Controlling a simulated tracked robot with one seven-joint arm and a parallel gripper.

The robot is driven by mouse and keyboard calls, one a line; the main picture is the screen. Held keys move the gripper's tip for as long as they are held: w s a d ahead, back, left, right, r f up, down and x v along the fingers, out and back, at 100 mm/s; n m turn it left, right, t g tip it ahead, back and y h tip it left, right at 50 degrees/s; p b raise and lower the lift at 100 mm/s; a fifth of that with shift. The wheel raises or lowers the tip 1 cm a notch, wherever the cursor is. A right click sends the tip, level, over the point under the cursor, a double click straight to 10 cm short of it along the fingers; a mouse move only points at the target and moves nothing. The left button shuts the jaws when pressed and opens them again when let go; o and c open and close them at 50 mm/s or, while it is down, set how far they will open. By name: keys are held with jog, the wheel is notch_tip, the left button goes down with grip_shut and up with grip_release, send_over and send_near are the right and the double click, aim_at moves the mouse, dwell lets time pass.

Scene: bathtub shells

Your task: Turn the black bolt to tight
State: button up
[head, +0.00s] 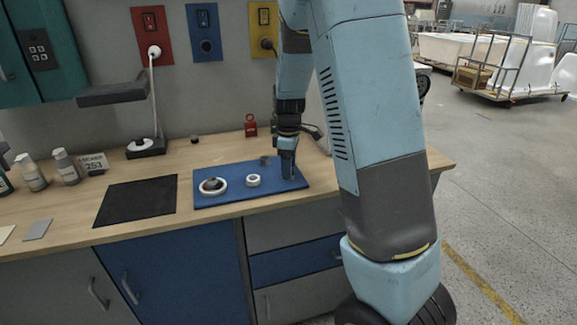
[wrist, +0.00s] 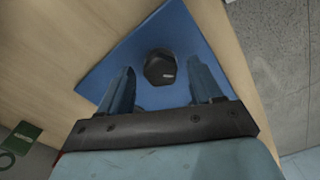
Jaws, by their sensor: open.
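The black bolt (wrist: 160,68) shows in the wrist view as a dark six-sided head with a small pale mark, over a corner of the blue mat (wrist: 165,25). My gripper (wrist: 162,75) is open, with one blue finger left of the bolt and one right of it. Gaps show on both sides, so the fingers do not grip it. In the head view my gripper (head: 288,172) points down over the right end of the blue mat (head: 235,172). I cannot make out the bolt there; the gripper seems to hide it.
On the mat are a white ring with a dark middle (head: 213,187), a smaller white ring (head: 253,181) and a small grey piece (head: 265,160). A black mat (head: 137,201) lies left. A red tag (head: 250,125) stands behind, near the wall. Bare wood surrounds the mats.

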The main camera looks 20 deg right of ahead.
jog(key=shift+f, duration=0.15)
jog(key=c, duration=1.1)
